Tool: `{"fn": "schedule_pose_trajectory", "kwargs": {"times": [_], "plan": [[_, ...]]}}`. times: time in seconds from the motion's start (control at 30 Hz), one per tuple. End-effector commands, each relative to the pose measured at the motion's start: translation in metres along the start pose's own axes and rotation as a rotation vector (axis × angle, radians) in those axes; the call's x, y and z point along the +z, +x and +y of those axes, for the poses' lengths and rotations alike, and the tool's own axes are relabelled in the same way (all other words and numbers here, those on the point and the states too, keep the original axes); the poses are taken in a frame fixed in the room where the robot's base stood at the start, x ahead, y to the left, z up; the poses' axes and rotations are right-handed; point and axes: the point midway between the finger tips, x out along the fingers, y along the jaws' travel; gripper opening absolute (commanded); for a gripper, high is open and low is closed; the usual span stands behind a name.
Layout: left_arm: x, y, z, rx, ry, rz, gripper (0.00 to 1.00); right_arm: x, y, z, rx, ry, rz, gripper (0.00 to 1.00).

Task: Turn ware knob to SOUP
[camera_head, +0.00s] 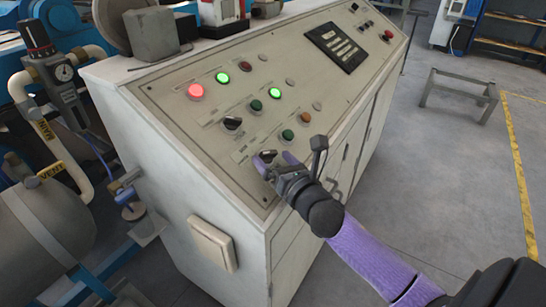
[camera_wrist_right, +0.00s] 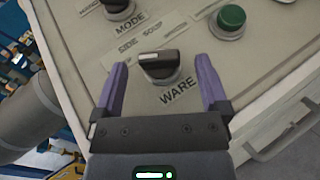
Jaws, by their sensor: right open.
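The ware knob (camera_wrist_right: 160,66) is a black rotary knob with a light pointer line, on the sloped beige panel (camera_head: 165,98). The word WARE is printed below it and SIDE and SOUP labels above it in the right wrist view. Its pointer lies roughly across that picture. In the head view the knob (camera_head: 267,155) is at the panel's lower front corner. My right gripper (camera_wrist_right: 163,85) is open, with a purple finger on each side of the knob and gaps between. In the head view my right gripper (camera_head: 272,161) partly covers the knob area. My left gripper is not seen.
The mode knob (camera_wrist_right: 118,8) and a green button (camera_wrist_right: 230,20) sit near the ware knob. Lit red (camera_head: 195,91) and green lamps are higher on the panel. A tank with pipes (camera_head: 45,225) stands at left. Floor at right is largely clear around a low metal stand (camera_head: 458,92).

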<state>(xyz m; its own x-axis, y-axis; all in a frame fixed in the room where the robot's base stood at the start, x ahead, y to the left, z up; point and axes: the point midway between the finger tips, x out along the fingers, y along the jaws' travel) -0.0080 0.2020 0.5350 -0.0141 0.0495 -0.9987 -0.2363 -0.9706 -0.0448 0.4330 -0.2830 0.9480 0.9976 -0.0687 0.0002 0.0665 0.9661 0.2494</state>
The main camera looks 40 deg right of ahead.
Motion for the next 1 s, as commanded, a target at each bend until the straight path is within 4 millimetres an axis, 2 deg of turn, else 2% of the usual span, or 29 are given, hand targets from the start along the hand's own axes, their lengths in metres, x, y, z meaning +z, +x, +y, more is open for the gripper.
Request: {"fn": "schedule_pose_trajectory", "kwargs": {"times": [0.1, 0.2, 0.53, 0.9, 0.97, 1.0], "plan": [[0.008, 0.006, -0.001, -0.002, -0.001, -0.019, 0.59, -0.002, 0.019, -0.001, -0.002, 0.001, 0.0, 0.94], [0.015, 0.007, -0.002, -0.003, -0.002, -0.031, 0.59, -0.001, 0.028, -0.001, -0.002, 0.001, 0.001, 0.94], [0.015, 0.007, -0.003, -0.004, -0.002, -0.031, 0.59, 0.0, 0.033, 0.0, -0.002, 0.003, 0.002, 0.92], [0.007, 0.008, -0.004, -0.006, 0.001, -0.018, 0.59, -0.001, 0.032, 0.0, -0.002, 0.003, 0.002, 0.14], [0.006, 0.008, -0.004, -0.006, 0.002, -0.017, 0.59, -0.001, 0.032, 0.0, -0.002, 0.004, 0.002, 0.01], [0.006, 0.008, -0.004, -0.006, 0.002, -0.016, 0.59, -0.001, 0.032, 0.0, -0.002, 0.004, 0.002, 0.0]]}}
